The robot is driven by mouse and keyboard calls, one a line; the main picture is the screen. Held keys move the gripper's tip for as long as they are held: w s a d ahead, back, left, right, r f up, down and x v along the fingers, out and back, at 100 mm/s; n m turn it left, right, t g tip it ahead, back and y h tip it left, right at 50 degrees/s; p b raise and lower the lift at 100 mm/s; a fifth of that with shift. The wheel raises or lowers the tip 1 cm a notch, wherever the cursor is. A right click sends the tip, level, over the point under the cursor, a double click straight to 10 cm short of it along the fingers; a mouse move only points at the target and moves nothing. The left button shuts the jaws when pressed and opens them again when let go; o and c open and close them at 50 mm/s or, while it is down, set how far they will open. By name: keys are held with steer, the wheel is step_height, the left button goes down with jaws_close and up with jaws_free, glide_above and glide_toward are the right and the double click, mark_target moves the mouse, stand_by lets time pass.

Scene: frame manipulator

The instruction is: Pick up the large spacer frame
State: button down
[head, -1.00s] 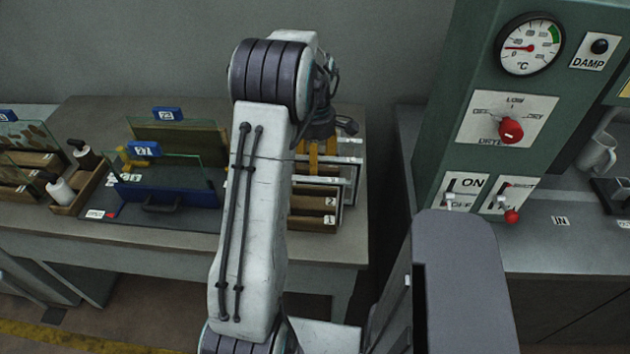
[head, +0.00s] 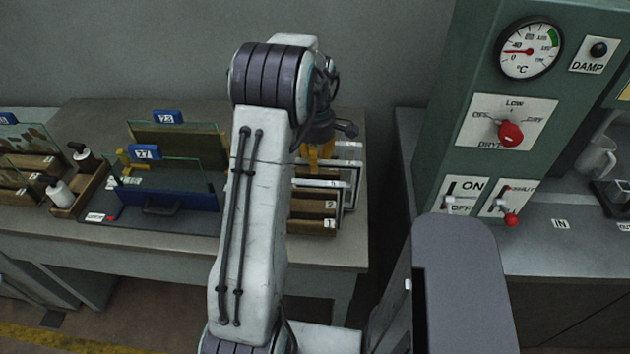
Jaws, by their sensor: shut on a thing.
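Several light-edged spacer frames (head: 345,183) stand upright in a wooden rack on the table, just right of my arm. My gripper (head: 318,168) has yellow fingers pointing down among these frames, partly hidden behind my arm. It is shut on one frame, which looks like one toward the back of the rack. The fingertips and the exact grip are hidden, and I cannot tell for sure whether that frame is the large one.
The wooden rack (head: 312,226) has numbered slots. A green control cabinet (head: 450,130) with a gauge stands right, across a gap from the table.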

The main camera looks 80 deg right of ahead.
steer(key=shift+r, duration=5)
step_height(320, 180, up, 11)
steer(key=p, duration=0.6)
steer(key=shift+f+p, duration=0.15)
steer(key=shift+p, duration=0.25)
